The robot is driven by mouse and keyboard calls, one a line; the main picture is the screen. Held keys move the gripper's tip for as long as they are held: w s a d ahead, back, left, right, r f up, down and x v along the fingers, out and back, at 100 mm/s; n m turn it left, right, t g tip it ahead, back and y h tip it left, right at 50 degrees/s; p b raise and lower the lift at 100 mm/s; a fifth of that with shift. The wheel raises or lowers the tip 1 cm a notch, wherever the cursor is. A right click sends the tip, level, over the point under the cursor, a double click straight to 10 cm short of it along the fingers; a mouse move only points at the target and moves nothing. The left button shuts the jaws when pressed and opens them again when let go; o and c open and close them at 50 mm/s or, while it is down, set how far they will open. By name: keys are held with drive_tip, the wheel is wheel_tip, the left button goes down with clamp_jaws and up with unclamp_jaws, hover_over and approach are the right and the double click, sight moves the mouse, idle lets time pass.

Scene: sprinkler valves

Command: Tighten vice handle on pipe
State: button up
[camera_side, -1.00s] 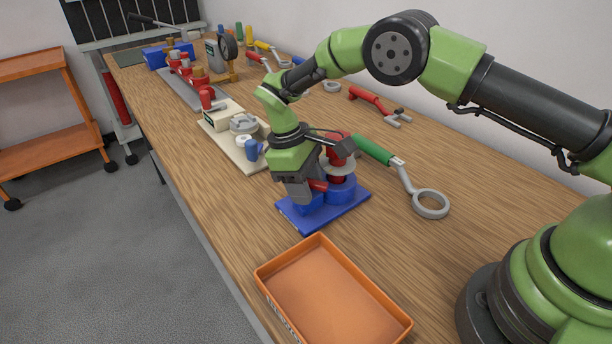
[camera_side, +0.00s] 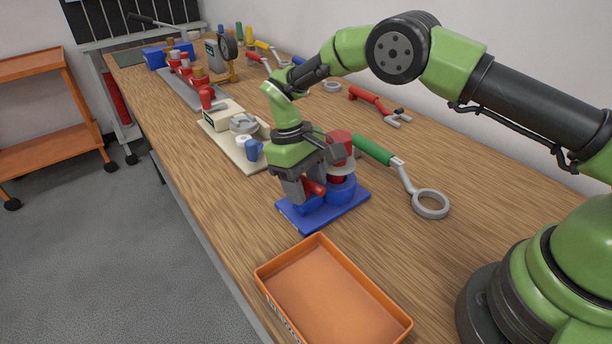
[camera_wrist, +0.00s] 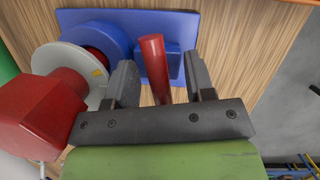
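The vice is a blue block on a flat blue base plate (camera_side: 325,215), and the plate also shows in the wrist view (camera_wrist: 185,18). Its red handle (camera_wrist: 155,68) is a round bar that stands out toward my wrist camera. The handle also shows in the side view (camera_side: 314,187). A red pipe part (camera_wrist: 40,105) with a pale grey disc (camera_wrist: 62,60) sits on the vice's blue round body, beside the handle. My gripper (camera_wrist: 160,75) is open, with one finger on each side of the handle and a visible gap to both. Where the handle meets the block is partly hidden in the side view.
An empty orange tray (camera_side: 262,272) lies in front of the vice. A green-handled ring wrench (camera_side: 405,177) lies to its right. A beige board with fittings (camera_side: 222,142) stands behind left, and a red tool (camera_side: 375,101) lies further back.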

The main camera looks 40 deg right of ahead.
sight(304, 178)
drive_tip(key=shift+r, duration=0.1)
drive_tip(key=shift+v, duration=2.95)
